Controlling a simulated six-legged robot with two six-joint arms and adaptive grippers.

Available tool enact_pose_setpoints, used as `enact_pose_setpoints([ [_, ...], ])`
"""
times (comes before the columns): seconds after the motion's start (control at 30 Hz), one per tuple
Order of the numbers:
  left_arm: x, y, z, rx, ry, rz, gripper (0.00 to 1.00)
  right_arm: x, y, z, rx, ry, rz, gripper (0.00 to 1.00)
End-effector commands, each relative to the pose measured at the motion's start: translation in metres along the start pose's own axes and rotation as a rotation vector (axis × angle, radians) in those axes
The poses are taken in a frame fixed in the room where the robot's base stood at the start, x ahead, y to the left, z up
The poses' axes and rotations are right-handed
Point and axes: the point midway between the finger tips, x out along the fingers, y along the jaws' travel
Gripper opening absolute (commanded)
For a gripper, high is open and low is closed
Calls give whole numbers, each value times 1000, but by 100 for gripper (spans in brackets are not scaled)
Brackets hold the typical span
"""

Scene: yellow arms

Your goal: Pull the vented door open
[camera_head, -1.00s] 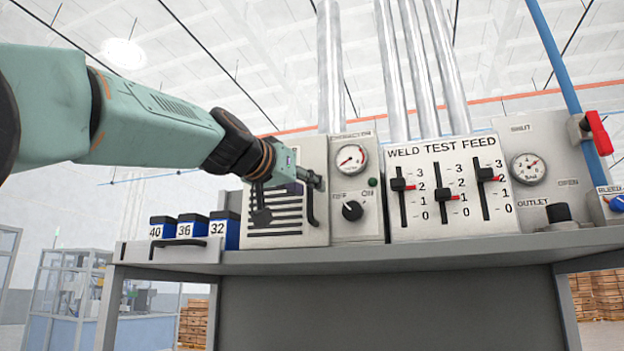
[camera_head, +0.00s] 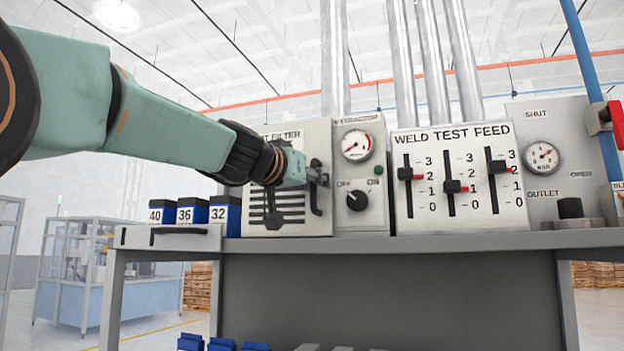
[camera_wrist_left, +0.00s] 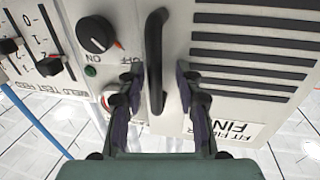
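The vented door (camera_head: 258,224) is a pale panel with dark slots and a "FILTER" label, on the bench at centre left. It looks closed. Its black bar handle (camera_head: 317,203) is upright at its right edge. In the left wrist view, which is upside down, the handle (camera_wrist_left: 155,62) runs between the two fingers of my left gripper (camera_wrist_left: 160,78), with a gap on each side. That gripper is open around the handle. In the head view, my left gripper (camera_head: 318,174) covers part of the door and the handle's upper end. My right gripper is not in view.
An extractor panel (camera_head: 360,205) with a gauge and black knob adjoins the door on the right. The slider panel (camera_head: 430,190) is further right. Blue boxes (camera_head: 190,212) stand left of the door, above a drawer front (camera_head: 165,238). The bench edge (camera_head: 400,243) runs below.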

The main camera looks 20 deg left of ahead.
Motion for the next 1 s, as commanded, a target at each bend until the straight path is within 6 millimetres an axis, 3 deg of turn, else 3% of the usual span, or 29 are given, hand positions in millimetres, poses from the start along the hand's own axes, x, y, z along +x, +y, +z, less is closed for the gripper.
enact_pose_setpoints([
  [0.13,0,0,0,0,0,0,34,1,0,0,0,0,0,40],
  [0.53,0,0,1,0,-1,1,1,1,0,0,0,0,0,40],
  [1.0,0,0,1,0,0,1,0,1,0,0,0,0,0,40],
])
